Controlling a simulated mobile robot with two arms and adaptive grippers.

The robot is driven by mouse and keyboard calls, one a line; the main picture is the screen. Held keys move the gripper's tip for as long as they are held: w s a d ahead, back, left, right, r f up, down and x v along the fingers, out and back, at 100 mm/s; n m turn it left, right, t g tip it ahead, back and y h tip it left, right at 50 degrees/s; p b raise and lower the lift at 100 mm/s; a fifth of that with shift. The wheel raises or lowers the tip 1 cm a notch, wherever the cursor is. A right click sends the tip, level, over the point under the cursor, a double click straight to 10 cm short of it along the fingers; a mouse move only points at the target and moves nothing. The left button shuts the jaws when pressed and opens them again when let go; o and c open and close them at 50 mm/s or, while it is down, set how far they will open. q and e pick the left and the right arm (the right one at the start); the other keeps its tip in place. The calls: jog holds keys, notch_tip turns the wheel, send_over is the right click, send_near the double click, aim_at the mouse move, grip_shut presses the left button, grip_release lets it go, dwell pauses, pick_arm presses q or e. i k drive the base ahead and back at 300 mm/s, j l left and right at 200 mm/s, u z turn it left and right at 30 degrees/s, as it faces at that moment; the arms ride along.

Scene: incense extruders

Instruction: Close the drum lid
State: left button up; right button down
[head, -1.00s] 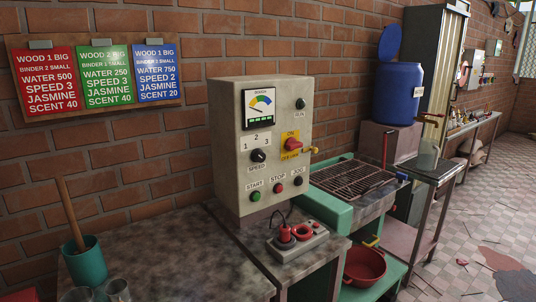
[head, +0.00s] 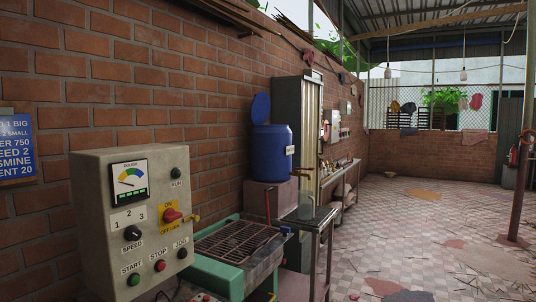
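A blue drum (head: 271,153) stands on a block against the brick wall, left of a tall metal cabinet. Its round blue lid (head: 261,108) is open, standing upright at the drum's back left edge. A white label is on the drum's right side. Neither of my grippers shows in the head view.
A grey control box (head: 132,222) with a dial, knobs and buttons stands at the near left. A green machine with a grated top (head: 236,244) lies between it and the drum. A small metal table (head: 310,222) stands before the drum. The tiled floor (head: 405,225) to the right is mostly open.

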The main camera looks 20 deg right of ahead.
aim_at(260, 106)
jog(key=z, duration=0.45)
jog(key=i+l+z, duration=0.1)
jog(key=z, duration=0.3)
jog(key=i+l+z, duration=0.15)
jog(key=z, duration=0.2)
jog(key=i+l+z, duration=0.1)
jog(key=z, duration=0.3)
jog(key=i+z, duration=0.2)
jog(key=z, duration=0.15)
jog(key=i, duration=4.25)
jog(key=i+u, duration=0.1)
jog(key=u, duration=0.35)
jog(key=i+u, duration=0.1)
jog(key=u, duration=0.4)
jog(key=i+l+u, duration=0.1)
jog(key=u, duration=0.35)
jog(key=i+l+u, duration=0.1)
jog(key=u, duration=0.4)
